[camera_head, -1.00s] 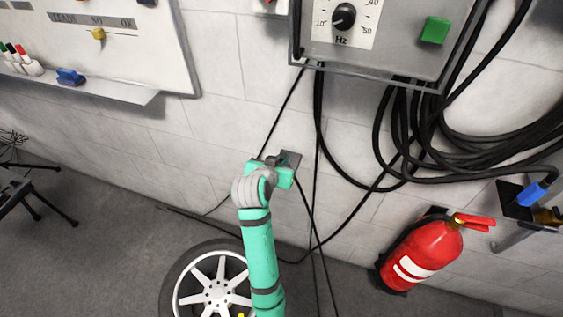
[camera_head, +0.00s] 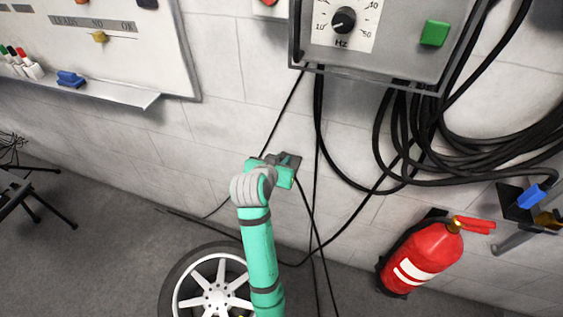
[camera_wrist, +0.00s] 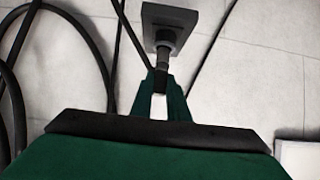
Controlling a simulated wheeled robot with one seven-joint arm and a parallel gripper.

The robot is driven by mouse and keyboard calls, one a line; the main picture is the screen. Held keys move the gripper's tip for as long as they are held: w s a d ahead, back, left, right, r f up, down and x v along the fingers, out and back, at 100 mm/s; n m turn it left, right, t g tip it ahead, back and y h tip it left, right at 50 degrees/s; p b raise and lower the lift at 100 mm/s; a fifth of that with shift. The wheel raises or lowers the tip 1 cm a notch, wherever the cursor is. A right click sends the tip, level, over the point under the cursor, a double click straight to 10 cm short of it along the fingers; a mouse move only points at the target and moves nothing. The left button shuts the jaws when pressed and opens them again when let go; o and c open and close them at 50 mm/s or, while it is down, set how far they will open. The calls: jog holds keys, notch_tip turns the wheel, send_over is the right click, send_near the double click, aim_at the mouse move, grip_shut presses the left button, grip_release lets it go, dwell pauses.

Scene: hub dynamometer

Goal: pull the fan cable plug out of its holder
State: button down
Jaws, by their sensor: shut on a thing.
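In the head view my gripper (camera_head: 287,173) is at the wall below the grey control box, against a small grey holder (camera_head: 291,159). In the wrist view the holder (camera_wrist: 170,18) is a grey plate with a dark neck below it. My gripper (camera_wrist: 160,88) is shut on the dark plug (camera_wrist: 161,76), just below the neck. The plug is in line with the holder, and I see no clear gap between them. The fingers hide part of the plug. In the head view the plug is hidden by my gripper.
The grey control box (camera_head: 400,45) hangs above. Thick black cables (camera_head: 395,130) loop to the right, and thin cables run close by my gripper. A red fire extinguisher (camera_head: 422,258) and a blue connector (camera_head: 531,195) are at right. A wheel (camera_head: 195,300) lies below.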

jog(key=shift+r, duration=1.6)
